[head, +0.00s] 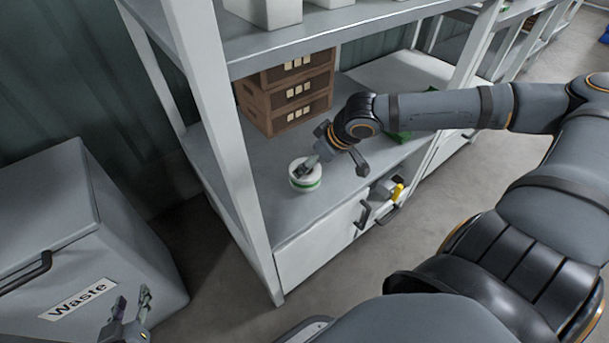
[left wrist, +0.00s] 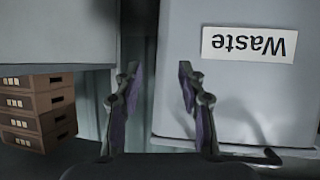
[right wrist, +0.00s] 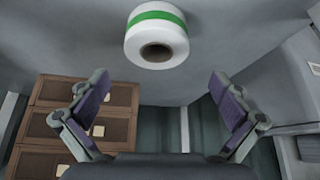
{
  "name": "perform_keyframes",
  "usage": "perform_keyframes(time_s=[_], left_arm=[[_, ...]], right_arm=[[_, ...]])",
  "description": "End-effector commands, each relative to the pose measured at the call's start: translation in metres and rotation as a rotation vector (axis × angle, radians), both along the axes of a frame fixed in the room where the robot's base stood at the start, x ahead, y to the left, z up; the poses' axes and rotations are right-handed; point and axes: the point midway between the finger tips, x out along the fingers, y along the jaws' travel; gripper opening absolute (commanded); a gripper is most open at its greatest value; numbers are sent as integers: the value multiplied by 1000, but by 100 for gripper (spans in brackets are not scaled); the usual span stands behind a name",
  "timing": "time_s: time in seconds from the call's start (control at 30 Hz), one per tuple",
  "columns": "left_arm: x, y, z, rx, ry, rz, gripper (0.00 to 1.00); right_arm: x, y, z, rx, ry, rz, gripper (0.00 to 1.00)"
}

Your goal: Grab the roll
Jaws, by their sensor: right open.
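The roll (head: 304,180) is white with a green band and stands on the grey shelf board near its front. In the right wrist view the roll (right wrist: 156,36) shows its dark core hole, beyond and between the fingertips. My right gripper (right wrist: 158,75) is open and empty. In the head view one finger of the right gripper (head: 332,171) overlaps the roll's top; contact cannot be told. My left gripper (left wrist: 157,68) is open and empty. It also shows low in the head view (head: 132,294), in front of the waste bin.
Stacked brown crates (head: 290,91) stand on the shelf behind the roll. A white shelf post (head: 222,130) rises left of it, and an upper shelf (head: 310,40) hangs above. The grey waste bin (head: 60,220) is at left. A green item (head: 398,137) lies right of the gripper.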

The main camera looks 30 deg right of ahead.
Motion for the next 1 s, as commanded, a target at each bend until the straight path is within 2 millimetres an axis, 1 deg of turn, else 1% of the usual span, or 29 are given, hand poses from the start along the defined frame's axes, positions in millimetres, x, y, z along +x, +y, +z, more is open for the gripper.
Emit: perform_keyframes(time_s=[0.1,0.17,0.3,0.5,0.7,0.83,0.9,1.0], left_arm=[[15,1,25,4,-112,5,40],[21,2,38,5,-169,8,40],[34,3,71,8,-306,14,40],[44,5,121,13,-505,19,40],[45,5,170,14,-701,23,40],[43,5,190,16,-782,23,40],[42,5,196,16,-803,24,40],[42,5,198,17,-814,24,40]], right_arm=[[0,1,-4,0,0,0,100],[0,1,-5,0,0,1,100],[0,2,-8,0,-1,1,100],[-1,3,-12,0,-1,1,100],[-1,3,-16,0,0,0,100],[-1,4,-17,0,0,0,100],[-1,4,-17,0,0,0,100],[-2,4,-17,0,0,0,100]])
